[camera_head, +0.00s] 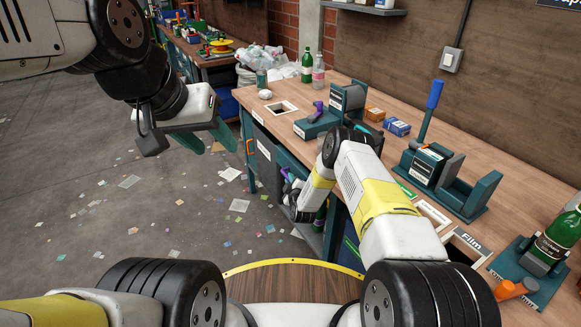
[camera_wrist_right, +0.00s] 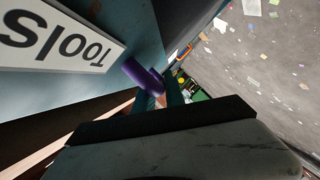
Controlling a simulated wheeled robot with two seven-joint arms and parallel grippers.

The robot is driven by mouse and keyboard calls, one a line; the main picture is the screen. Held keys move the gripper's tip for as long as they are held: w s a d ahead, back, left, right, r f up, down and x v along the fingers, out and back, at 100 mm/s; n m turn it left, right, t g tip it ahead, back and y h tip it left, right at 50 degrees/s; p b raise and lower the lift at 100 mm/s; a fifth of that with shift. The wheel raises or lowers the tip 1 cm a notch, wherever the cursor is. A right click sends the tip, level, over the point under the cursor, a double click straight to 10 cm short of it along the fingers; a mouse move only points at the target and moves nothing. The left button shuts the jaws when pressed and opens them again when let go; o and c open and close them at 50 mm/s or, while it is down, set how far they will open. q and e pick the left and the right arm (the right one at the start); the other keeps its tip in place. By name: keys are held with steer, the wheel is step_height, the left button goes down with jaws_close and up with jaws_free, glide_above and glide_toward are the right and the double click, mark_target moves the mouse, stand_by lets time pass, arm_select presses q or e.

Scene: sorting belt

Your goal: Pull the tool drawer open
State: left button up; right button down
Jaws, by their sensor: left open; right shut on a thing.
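The tool drawer's teal front (camera_wrist_right: 140,40) fills the upper left of the right wrist view, with a white "Tools" label (camera_wrist_right: 60,38) upside down on it. Its purple handle (camera_wrist_right: 143,76) stands out from the front. My right gripper (camera_wrist_right: 160,98) is shut on this handle, its teal fingers partly hidden by the gripper body. In the head view the purple handle (camera_head: 288,175) shows at the bench's front side, and my right arm hides much of the drawer. I cannot tell how far the drawer stands out. My left gripper (camera_head: 206,138) is open and empty above the floor.
The wooden bench top (camera_head: 480,153) carries a teal fixture with a blue lever (camera_head: 431,108), small boxes, bottles (camera_head: 307,65) and labelled slots. A wooden round top with a yellow rim (camera_head: 292,283) is close in front. The littered floor (camera_head: 120,220) at left is open.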

steer(key=shift+a, duration=0.1)
steer(key=s+a, duration=0.6)
steer(key=a, duration=0.4)
steer(key=s+a, duration=0.7)
steer(key=a, duration=0.4)
steer(key=shift+a, duration=0.15)
steer(key=c, duration=1.7)
jaws_free()
steer(key=shift+s, duration=0.1)
steer(key=v, duration=0.7)
steer(key=shift+s, duration=0.35)
